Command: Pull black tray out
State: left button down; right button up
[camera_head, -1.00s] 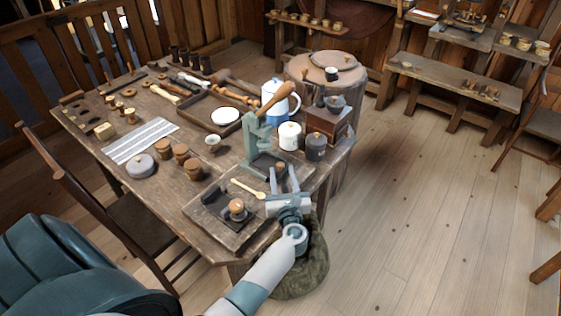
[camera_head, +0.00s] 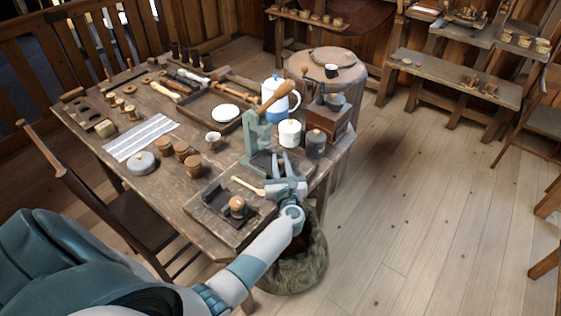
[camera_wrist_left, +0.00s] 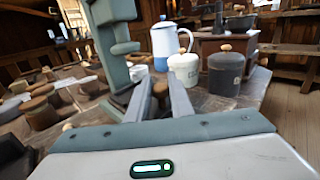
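The green lever press (camera_head: 258,140) with its wooden handle stands near the table's right edge, a dark tray-like base (camera_head: 262,160) at its foot. I cannot tell for certain which part is the black tray. My left gripper (camera_head: 281,157) reaches low in front of this base, its fingers apart. In the left wrist view, the fingers (camera_wrist_left: 160,82) point forward with a small brown knob (camera_wrist_left: 160,89) showing between them. I cannot tell whether they touch it. The press column (camera_wrist_left: 118,45) rises just left of the fingers. My right gripper is not in view.
A white lidded jar (camera_head: 289,134) and a dark grey jar (camera_head: 316,144) stand just beyond the gripper. A wooden-knobbed tamper (camera_head: 237,205) sits nearer, with a light spoon (camera_head: 246,186) beside it. A sack-like bin (camera_head: 302,262) stands below the table edge.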

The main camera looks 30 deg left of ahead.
pick_arm(q)
jog(key=d+b, duration=0.1)
jog(key=d, duration=0.1)
jog(key=d+b, duration=0.1)
jog(key=d, duration=0.5)
jog(key=shift+s+d+f+b, duration=0.15)
jog(key=shift+s+d+b, duration=0.1)
jog(key=shift+s+b, duration=0.15)
jog(key=shift+d, duration=0.3)
jog(key=c, duration=1.6)
grip_release()
jog(key=shift+o, duration=0.2)
